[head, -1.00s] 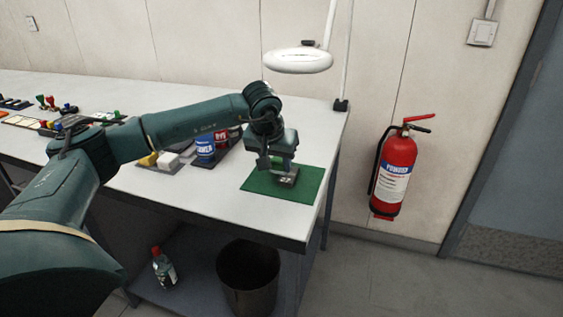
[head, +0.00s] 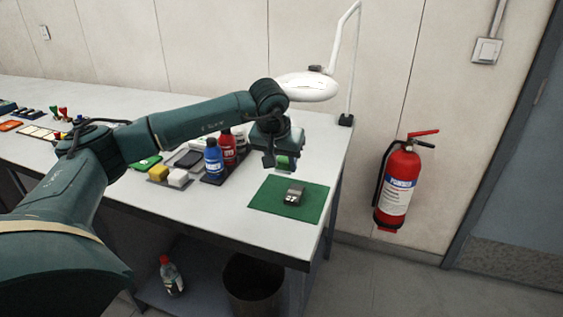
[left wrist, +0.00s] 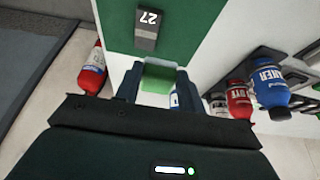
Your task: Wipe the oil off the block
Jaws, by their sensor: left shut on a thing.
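A small dark grey block (head: 293,192) lies on the green mat (head: 262,196) near the right end of the bench. My left gripper (head: 281,166) is raised above the far edge of the mat, apart from the block. It is shut on a green pad (left wrist: 158,80), perhaps a sponge, which shows between the fingers in the left wrist view. My right gripper is not in view.
A blue bottle (head: 213,158) and a red bottle (head: 228,149) stand left of the gripper. A magnifier lamp (head: 308,88) hangs behind the gripper. A bin (head: 252,285) stands below the bench.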

